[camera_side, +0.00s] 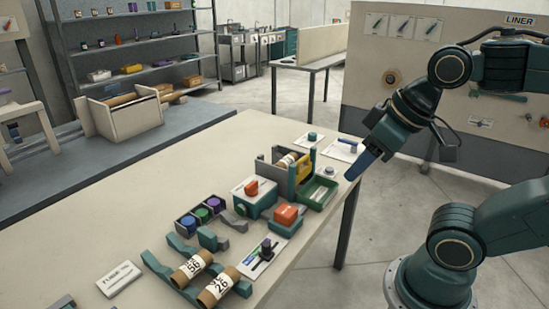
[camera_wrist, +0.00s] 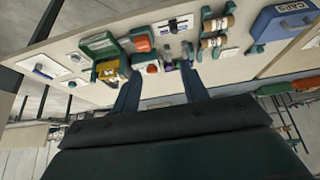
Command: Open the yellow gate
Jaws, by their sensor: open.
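The gate also shows in the wrist view (camera_wrist: 107,69), near the green tray (camera_wrist: 107,44). In the side view the gate looks upright against the housing; its exact closure is too small to tell. My gripper (camera_side: 358,165) is in the air beyond the table's right edge, to the right of the gate and apart from it. In the wrist view its two blue fingers (camera_wrist: 160,92) are spread with nothing between them.
Beside the housing are a white-topped box with an orange knob (camera_side: 253,188) and an orange block (camera_side: 286,214). Two labelled rolls (camera_side: 218,287) lie in a teal cradle at the front. Small parts on white cards (camera_side: 343,150) lie near the table edge. The table's left side (camera_side: 130,215) is clear.

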